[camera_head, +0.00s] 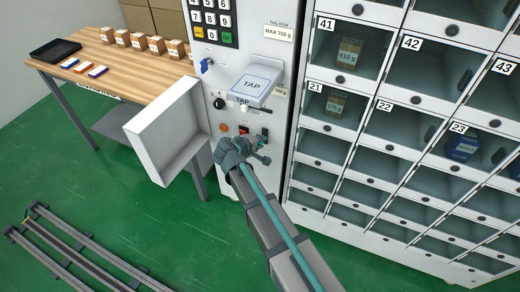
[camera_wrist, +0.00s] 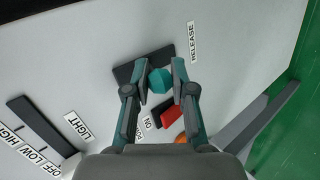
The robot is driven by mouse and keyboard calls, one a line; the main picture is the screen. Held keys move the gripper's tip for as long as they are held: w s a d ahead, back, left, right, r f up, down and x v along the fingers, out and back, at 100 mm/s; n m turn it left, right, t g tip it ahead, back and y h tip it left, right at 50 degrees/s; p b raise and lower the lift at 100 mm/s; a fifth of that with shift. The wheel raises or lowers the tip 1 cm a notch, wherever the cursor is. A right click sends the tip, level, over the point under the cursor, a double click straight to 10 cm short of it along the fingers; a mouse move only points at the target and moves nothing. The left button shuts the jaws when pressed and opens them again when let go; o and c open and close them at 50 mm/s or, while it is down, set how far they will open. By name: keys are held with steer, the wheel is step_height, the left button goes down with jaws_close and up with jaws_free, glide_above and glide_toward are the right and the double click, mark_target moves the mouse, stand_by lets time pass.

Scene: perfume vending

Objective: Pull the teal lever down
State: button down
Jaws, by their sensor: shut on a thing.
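The teal lever (camera_wrist: 160,81) shows as a small teal knob on a dark plate (camera_wrist: 126,72) on the machine's pale front panel, with a RELEASE label beside it. In the wrist view my gripper (camera_wrist: 162,77) has one finger on each side of the knob and is shut on it. In the head view my gripper (camera_head: 264,149) is at the lower part of the control panel, and the lever itself cannot be made out clearly there.
A red switch (camera_wrist: 168,116) and an orange button (camera_wrist: 181,138) sit close to my fingers. A TAP pad (camera_head: 252,87) is above. Numbered lockers (camera_head: 372,104) stand at the right.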

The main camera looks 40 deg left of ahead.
step_height(320, 180, down, 4)
steer(key=t+y+b, duration=0.1)
steer(key=t+b, duration=0.4)
steer(key=b, duration=1.1)
steer(key=shift+r, duration=0.15)
steer(key=t+b, duration=0.1)
steer(key=b, duration=0.3)
steer(key=t+b, duration=0.2)
steer(key=b, duration=0.2)
steer(key=shift+w+a+f+m, duration=0.1)
steer(key=shift+w+f+m, duration=0.1)
steer(key=shift+f+m, duration=0.15)
steer(key=shift+r+t+b, duration=0.15)
steer(key=shift+t+b, duration=0.15)
steer(key=shift+b, duration=0.5)
steer(key=shift+w+r, duration=0.1)
steer(key=shift+r, duration=0.05)
steer(key=c, duration=1.2)
jaws_free()
steer(key=s, duration=0.4)
steer(key=s+f, duration=0.1)
steer(key=s, duration=0.3)
steer(key=s+d+f, duration=0.1)
steer(key=s, duration=0.2)
steer(key=shift+s+f, duration=0.2)
steer(key=shift+s, duration=0.2)
